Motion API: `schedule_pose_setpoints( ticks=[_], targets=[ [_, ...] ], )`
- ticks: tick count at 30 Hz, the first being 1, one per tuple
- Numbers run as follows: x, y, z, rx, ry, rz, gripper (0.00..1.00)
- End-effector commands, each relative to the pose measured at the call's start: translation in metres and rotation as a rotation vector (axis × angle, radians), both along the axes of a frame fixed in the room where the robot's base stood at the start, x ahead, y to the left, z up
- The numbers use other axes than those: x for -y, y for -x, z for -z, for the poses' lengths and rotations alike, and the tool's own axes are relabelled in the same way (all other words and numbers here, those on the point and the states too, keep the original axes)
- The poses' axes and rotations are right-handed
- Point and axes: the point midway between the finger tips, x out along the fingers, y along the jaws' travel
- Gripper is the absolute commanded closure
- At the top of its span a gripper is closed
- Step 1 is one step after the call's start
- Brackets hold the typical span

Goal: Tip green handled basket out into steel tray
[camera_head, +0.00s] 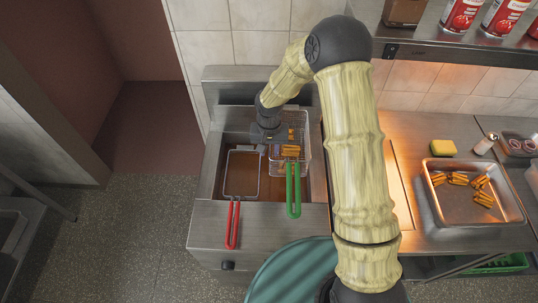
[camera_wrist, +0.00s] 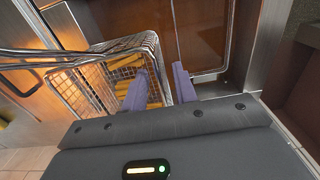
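The green handled basket (camera_head: 303,165) is a wire basket in the right part of the fryer, with golden pieces in it. Its green handle (camera_head: 293,195) points toward the front. My gripper (camera_head: 270,149) is at the basket's left side. In the wrist view, the two purple fingers of my gripper (camera_wrist: 159,86) stand apart, one over the inside of the wire basket (camera_wrist: 100,90) and one outside its wall. I cannot tell whether they touch the wire. The steel tray (camera_head: 516,214) is on the right counter and holds several golden pieces.
A red-handled basket (camera_head: 233,220) sits in the left part of the fryer (camera_head: 257,213). A yellow sponge (camera_head: 443,147) and a small shaker (camera_head: 485,143) are behind the tray. A shelf (camera_head: 460,57) with red cans overhangs the back. My arm hides some counter between fryer and tray.

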Motion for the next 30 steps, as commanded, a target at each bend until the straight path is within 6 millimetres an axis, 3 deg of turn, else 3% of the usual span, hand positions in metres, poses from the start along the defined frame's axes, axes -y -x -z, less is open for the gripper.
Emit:
schedule_pose_setpoints(
  ticks=[9, 21, 25, 30],
  targets=[
    [0.0, 0.0, 0.041, -0.001, 0.001, 0.0, 0.72],
    [0.0, 0.0, 0.05, 0.001, 0.0, 0.0, 0.72],
    [0.0, 0.0, 0.05, 0.001, 0.0, 0.0, 0.97],
    [0.0, 0.0, 0.049, 0.001, 0.0, 0.0, 1.0]
  ],
)
